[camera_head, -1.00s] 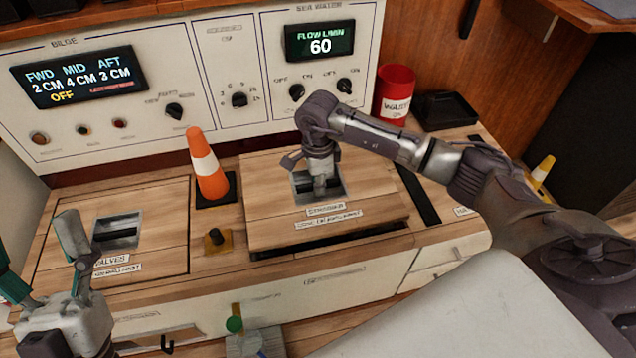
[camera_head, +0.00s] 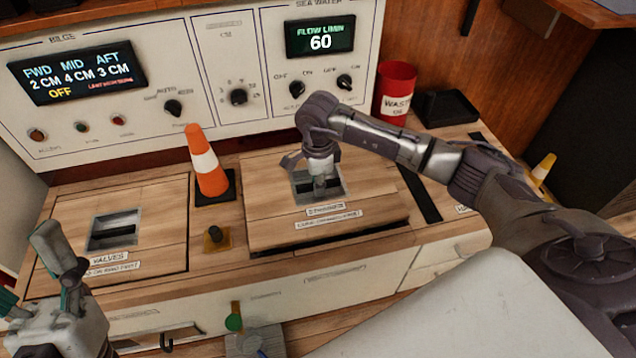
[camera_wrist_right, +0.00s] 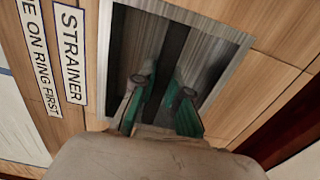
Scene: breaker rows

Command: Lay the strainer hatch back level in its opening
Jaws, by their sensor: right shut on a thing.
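The strainer hatch (camera_head: 275,222) is a square wooden panel with a recessed metal pull and a STRAINER label, in the middle of the counter. Its front edge stands a little proud, with a dark gap (camera_head: 385,228) beneath it. My right gripper (camera_head: 320,186) reaches down into the recess and is shut on the hatch's pull. In the right wrist view its green-backed fingers (camera_wrist_right: 162,105) are inside the recess, on either side of a dark bar; the exact contact is hidden. My left gripper (camera_head: 40,275) is open and empty at the lower left.
The valves hatch (camera_head: 150,215) lies flat to the left. An orange cone (camera_head: 208,165) and a small dark knob on a yellow base (camera_head: 215,238) stand between the hatches. A red waste bin (camera_head: 396,90) and black tray (camera_head: 446,108) are at the back right.

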